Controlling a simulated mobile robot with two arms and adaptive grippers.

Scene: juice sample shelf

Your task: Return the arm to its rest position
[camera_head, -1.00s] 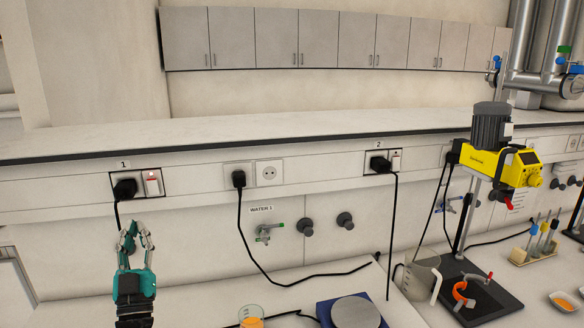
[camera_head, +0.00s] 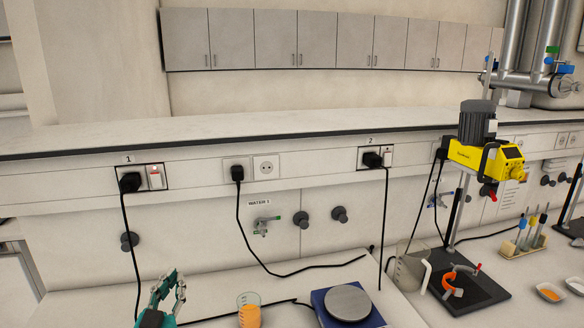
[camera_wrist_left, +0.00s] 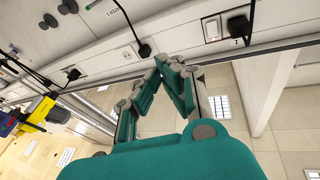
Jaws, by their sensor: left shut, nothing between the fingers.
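My left gripper (camera_head: 176,286) is teal and grey. In the head view it is low and left of centre, in front of the bench, partly cut off by the bottom edge. It also shows in the left wrist view (camera_wrist_left: 170,62), where its fingertips come together with nothing between them. It is left of the beaker of orange liquid (camera_head: 249,313) and apart from it. My right gripper is in neither view.
Socket 1 with a black plug (camera_head: 130,182) and a lit switch (camera_head: 155,178) is on the wall panel. A round plate device (camera_head: 348,302), a clear jug (camera_head: 410,268) and a yellow stirrer (camera_head: 484,157) stand to the right. Black cables cross the bench.

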